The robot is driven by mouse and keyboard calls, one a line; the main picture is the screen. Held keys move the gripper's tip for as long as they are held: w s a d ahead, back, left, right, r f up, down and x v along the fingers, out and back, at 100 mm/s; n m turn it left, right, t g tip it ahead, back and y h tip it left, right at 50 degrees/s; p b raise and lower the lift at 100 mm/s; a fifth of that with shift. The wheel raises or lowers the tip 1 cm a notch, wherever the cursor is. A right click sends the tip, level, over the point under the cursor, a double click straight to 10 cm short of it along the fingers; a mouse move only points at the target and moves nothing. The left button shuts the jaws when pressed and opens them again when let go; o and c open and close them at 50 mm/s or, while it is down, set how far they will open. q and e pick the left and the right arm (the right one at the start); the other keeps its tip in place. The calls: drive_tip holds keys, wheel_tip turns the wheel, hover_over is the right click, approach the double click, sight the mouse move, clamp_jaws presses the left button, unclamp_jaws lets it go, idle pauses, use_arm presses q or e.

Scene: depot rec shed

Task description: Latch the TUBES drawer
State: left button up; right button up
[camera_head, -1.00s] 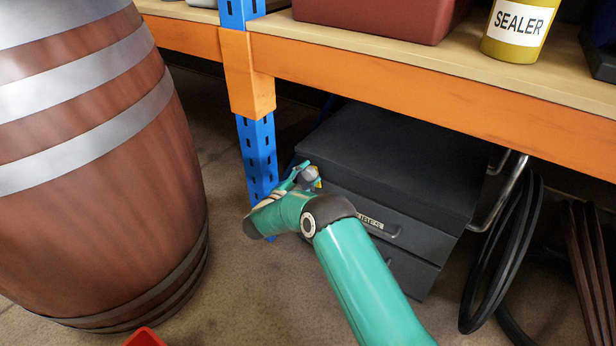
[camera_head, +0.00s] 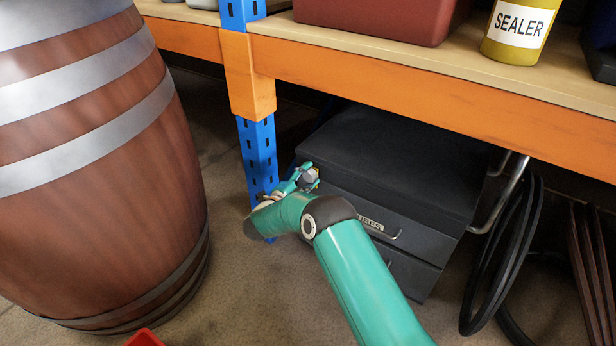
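A dark grey cabinet (camera_head: 400,155) with drawers stands under the shelf. Its upper drawer front (camera_head: 420,235) looks flush with the cabinet. The drawer carries a pale label (camera_head: 370,223), partly covered by my arm and too small to read surely, and a bar handle (camera_head: 396,236). My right gripper (camera_head: 310,176) is at the left end of the upper drawer front, near the cabinet's top left corner. Its teal fingers are beside a small grey and yellowish part there; I cannot tell whether they grip it. The latch itself is not clear. My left gripper is out of view.
A blue post (camera_head: 257,150) stands close left of my gripper. The orange shelf beam (camera_head: 420,95) runs above the cabinet. A large barrel (camera_head: 95,220) fills the left. Black hoops (camera_head: 480,270) hang at the right. A red object (camera_head: 146,338) shows at the bottom edge.

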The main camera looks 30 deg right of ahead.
drive_tip(key=o, duration=0.4)
drive_tip(key=shift+d, duration=0.25)
drive_tip(key=shift+a, duration=0.1)
drive_tip(key=shift+a, duration=0.15)
drive_tip(key=v, duration=1.1)
drive_tip(key=shift+s+a+f, duration=0.1)
drive_tip(key=shift+a, duration=0.25)
